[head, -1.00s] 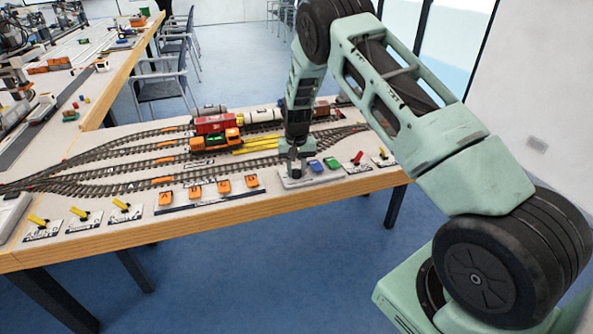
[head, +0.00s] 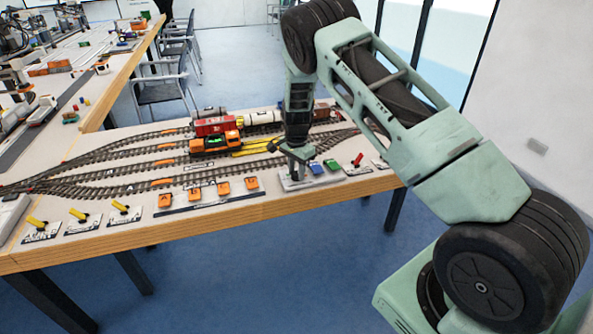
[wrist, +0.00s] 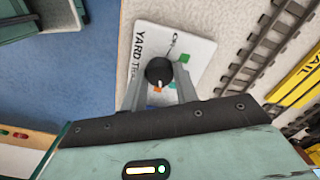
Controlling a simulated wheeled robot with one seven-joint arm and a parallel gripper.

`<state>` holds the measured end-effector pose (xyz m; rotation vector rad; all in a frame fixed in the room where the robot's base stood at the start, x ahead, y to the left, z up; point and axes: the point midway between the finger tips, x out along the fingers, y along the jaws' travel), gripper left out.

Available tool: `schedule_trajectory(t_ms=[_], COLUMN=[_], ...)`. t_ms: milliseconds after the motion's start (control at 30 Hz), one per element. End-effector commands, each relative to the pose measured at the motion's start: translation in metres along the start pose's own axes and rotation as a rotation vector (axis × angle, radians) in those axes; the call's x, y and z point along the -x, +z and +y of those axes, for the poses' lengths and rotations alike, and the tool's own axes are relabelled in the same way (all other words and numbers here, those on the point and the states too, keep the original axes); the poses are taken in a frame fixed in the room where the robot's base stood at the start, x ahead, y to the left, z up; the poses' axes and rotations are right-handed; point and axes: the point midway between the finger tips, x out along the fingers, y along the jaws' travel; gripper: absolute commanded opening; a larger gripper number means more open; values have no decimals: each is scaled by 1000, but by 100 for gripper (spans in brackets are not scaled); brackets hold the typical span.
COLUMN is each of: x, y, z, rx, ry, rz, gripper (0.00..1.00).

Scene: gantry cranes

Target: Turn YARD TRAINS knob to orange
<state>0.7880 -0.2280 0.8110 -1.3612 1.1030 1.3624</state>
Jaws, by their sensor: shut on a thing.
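The YARD TRAINS plate (wrist: 196,45) is white with a black round knob (wrist: 158,70) on it. My gripper (wrist: 160,74) is shut on the knob, one grey finger on each side. The knob's white pointer line faces the bottom of the wrist view, towards my gripper's palm. In the head view my gripper (head: 297,170) is down over the plate (head: 287,186) at the table's front edge, hiding the knob.
Blue (head: 332,165) and green (head: 316,168) controls and a red lever (head: 357,160) stand close on the right. Orange switches (head: 223,188) are on the left, with yellow levers (head: 120,206) farther left. Tracks with an orange locomotive (head: 214,143) lie behind.

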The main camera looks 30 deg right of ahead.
Motion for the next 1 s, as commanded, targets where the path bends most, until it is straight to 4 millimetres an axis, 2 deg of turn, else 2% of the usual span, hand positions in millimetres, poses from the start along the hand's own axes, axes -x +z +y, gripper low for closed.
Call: schedule_trajectory(t_ms=[300,833,867,900,933,1000], x=[1,1,1,1,1,1], y=[-1,-1,-1,-1,-1,-1], z=[-1,-1,-1,-1,-1,-1], rx=[-118,-141,-141,-141,-141,-141], ry=[-3,-3,-3,-3,-3,-2], rz=[2,2,2,2,2,2], gripper=[7,7,32,44,51,51])
